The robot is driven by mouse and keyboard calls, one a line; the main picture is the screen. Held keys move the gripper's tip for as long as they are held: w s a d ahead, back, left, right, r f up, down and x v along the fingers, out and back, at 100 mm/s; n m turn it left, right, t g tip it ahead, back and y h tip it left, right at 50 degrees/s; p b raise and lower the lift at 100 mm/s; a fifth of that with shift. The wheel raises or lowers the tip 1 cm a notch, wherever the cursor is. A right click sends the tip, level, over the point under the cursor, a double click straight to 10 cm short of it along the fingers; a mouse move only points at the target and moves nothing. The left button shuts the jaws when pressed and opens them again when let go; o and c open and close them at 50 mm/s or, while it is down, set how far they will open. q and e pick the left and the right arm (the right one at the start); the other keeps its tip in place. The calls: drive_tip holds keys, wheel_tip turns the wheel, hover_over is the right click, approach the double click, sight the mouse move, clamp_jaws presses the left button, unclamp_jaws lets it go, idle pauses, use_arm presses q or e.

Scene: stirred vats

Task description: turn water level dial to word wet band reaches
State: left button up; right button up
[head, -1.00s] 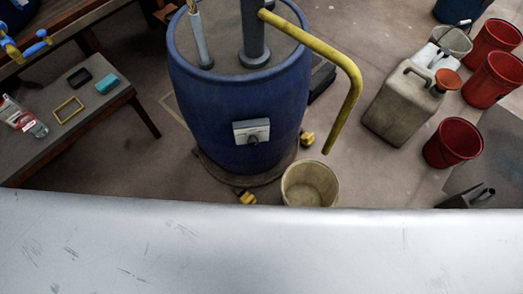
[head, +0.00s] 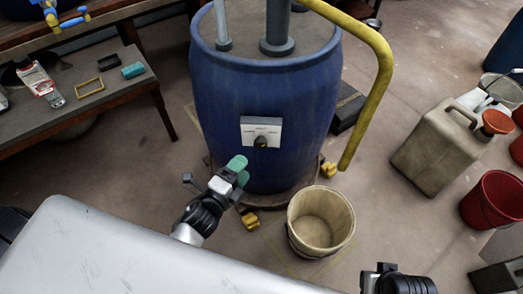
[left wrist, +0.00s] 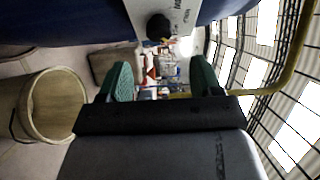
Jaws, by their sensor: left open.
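The dial is a dark round knob (head: 261,142) on a pale label plate (head: 262,125) fixed to the front of the blue vat (head: 215,110). Small words on the plate are not readable in the head view. In the left wrist view the knob (left wrist: 159,27) and part of the plate (left wrist: 182,12) show at the top, with lettering only partly visible. My left gripper (head: 238,168), with green fingers, is open and empty, below and left of the dial and apart from it. I cannot make out a wet band. The right gripper's fingers do not show.
A yellow pipe (head: 378,85) bends down right of the vat. A beige bucket (head: 320,222) stands at its foot. A jerrycan (head: 432,150) and red bucket (head: 490,200) are at right. A low bench (head: 110,95) with small items stands at left. Open floor lies between.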

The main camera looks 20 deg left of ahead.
sight(259, 147)
use_arm(q)
drive_tip(key=x, duration=0.7)
drive_tip(key=shift+w+d+b, duration=0.1)
drive_tip(key=shift+w+b, duration=0.25)
drive_tip(key=shift+w+d, duration=0.15)
drive_tip(key=shift+w, duration=0.45)
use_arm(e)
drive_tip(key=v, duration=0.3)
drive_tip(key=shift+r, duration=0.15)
use_arm(q)
drive_tip(key=c, duration=0.9)
